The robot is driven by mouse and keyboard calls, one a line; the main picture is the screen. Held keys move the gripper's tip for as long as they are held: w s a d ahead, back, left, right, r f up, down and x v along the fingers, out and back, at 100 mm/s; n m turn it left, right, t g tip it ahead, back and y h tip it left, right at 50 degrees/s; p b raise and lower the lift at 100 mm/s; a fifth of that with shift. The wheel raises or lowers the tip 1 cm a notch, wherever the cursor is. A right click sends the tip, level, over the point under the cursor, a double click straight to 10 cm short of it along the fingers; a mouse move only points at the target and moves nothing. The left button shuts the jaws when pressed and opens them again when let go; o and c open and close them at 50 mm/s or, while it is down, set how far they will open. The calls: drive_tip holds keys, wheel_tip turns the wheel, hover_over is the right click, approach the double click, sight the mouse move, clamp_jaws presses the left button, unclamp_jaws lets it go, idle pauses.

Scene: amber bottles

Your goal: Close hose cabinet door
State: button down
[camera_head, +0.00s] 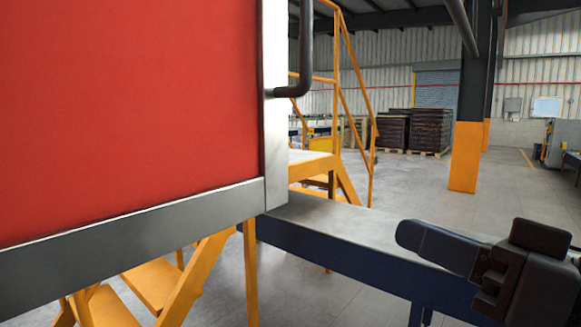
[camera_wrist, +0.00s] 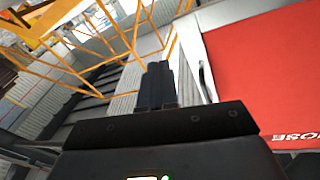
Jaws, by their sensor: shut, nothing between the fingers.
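The hose cabinet door, a large red panel (camera_head: 130,105) in a grey metal frame, fills the left of the head view, close to the camera. A dark bar handle (camera_head: 304,55) stands out from its right edge. In the wrist view the red door (camera_wrist: 265,75) is at the right, with partly cut-off lettering, and the handle (camera_wrist: 207,80) is by its left edge. My gripper (camera_head: 402,235) is shut and empty, lower and to the right of the door in the head view, apart from it. Its fingers also show in the wrist view (camera_wrist: 155,70), left of the handle. The cabinet's inside is not visible.
A grey-topped bench with a dark blue side (camera_head: 340,237) runs below the door and behind my gripper. Yellow stairs with railings (camera_head: 340,100) stand behind. Dark stacks on pallets (camera_head: 415,130) and an orange-based column (camera_head: 466,155) are farther back. Open floor lies between.

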wheel_tip(320, 180, up, 9)
drive_tip(key=s+a+n+g+y, duration=0.2)
drive_tip(key=s+n+g, duration=0.15)
drive_tip(key=n, duration=0.25)
drive_tip(key=p, duration=0.5)
approach(264, 139)
drive_tip(key=x, duration=0.6)
drive_tip(key=shift+w+a, duration=0.25)
drive_tip(key=shift+a, duration=0.05)
